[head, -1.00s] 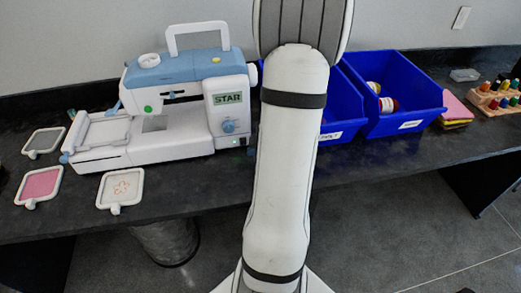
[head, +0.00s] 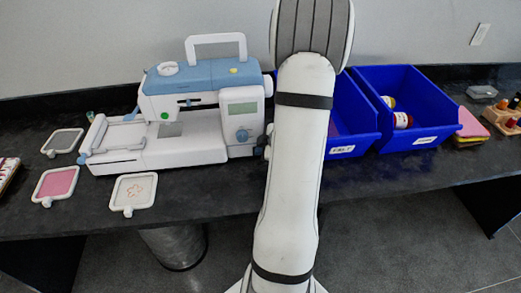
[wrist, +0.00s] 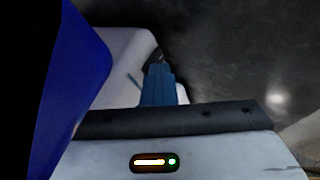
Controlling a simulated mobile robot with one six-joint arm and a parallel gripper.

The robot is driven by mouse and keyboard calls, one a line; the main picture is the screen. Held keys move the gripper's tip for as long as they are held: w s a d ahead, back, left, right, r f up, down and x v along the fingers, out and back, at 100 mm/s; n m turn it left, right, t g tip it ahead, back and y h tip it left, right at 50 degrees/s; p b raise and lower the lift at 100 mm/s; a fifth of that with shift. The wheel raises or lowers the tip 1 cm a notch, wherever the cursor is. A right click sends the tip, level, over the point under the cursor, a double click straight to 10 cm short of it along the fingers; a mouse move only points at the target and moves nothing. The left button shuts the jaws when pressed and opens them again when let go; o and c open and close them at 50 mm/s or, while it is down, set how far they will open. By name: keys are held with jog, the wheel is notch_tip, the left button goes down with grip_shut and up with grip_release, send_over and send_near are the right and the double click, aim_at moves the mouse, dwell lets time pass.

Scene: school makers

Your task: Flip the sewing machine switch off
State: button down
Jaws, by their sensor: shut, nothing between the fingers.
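The white and blue sewing machine (head: 205,110) stands on the dark bench, left of my arm in the head view. Its display (head: 242,108) is blank. No green light shows on its lower right front. The power switch cannot be made out; the machine's right side is turned away. My gripper (wrist: 157,75) shows in the wrist view with its blue fingers shut and empty. Its tips are close to the machine's white body (wrist: 120,50); I cannot tell whether they touch. In the head view my arm hides most of the gripper, beside the machine's right side.
Blue bins (head: 408,105) stand close to the right of my arm, one holding spools. One bin wall (wrist: 75,80) is near my gripper's left in the wrist view. Embroidery hoops (head: 133,192) lie in front of and left of the machine. Sticky notes (head: 471,125) lie far right.

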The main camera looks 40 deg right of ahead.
jog(key=shift+r, duration=0.2)
jog(key=shift+r+p, duration=0.65)
jog(key=shift+p, duration=0.35)
jog(key=shift+s+a, duration=0.1)
jog(key=shift+s+a, duration=0.2)
jog(key=shift+s, duration=0.05)
jog(key=s, duration=0.1)
jog(key=a, duration=0.1)
jog(key=s, duration=0.1)
jog(key=shift+s+a+r, duration=0.25)
jog(key=shift+s+a, duration=0.05)
jog(key=shift+a, duration=0.1)
jog(key=w+d+r+p+v, duration=0.1)
jog(key=p+v, duration=0.3)
jog(key=v, duration=0.5)
jog(key=shift+d+r, duration=0.25)
jog(key=shift+r, duration=0.05)
